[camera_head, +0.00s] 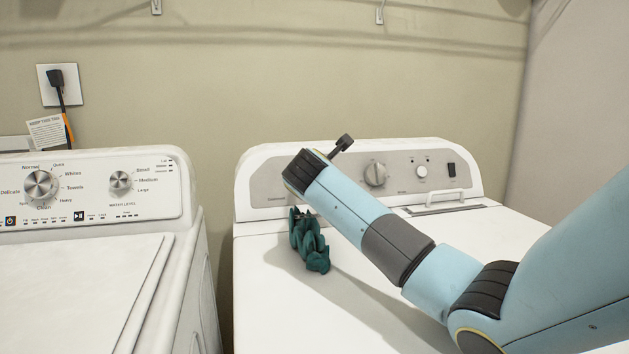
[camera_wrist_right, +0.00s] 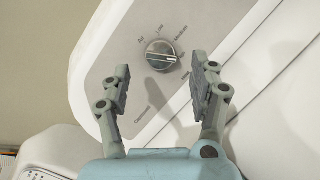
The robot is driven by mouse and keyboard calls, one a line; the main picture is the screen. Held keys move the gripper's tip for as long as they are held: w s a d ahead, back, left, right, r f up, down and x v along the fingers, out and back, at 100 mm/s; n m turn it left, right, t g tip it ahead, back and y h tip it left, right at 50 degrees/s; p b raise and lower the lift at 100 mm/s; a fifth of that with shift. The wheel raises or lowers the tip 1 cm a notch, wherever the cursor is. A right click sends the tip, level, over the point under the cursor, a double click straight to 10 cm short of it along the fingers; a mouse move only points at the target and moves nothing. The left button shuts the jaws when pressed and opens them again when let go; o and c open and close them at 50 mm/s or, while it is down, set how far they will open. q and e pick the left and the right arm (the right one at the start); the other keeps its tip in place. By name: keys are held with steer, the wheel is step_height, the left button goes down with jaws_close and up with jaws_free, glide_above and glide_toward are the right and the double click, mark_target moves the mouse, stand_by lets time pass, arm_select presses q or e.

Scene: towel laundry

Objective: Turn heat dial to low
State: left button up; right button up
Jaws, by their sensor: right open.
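The heat dial (camera_wrist_right: 162,52) is a round silver knob on the dryer's grey panel in the right wrist view. The labels Air, Low and Medium run around it, with a partly readable one at its right, likely High. The bright line on its face lies nearly level and seems to point to that right-hand label. My right gripper (camera_wrist_right: 163,88) is open and empty, its two fingers below and to either side of the dial, apart from it. My left gripper is not in view.
The dryer (camera_head: 260,300) has another knob (camera_head: 375,174), a small white dial (camera_head: 421,172) and a black switch (camera_head: 451,170). The washer (camera_head: 70,290) stands at the left.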

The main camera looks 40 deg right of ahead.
steer(key=x, duration=0.3)
steer(key=shift+w+d+f, duration=0.15)
steer(key=shift+w+d, duration=0.1)
steer(key=shift+w, duration=0.05)
steer(key=shift+w+d+f, duration=0.1)
steer(key=shift+w+d, duration=0.1)
steer(key=shift+d, duration=0.05)
steer(key=c, duration=1.2)
steer(key=shift+o, duration=0.2)
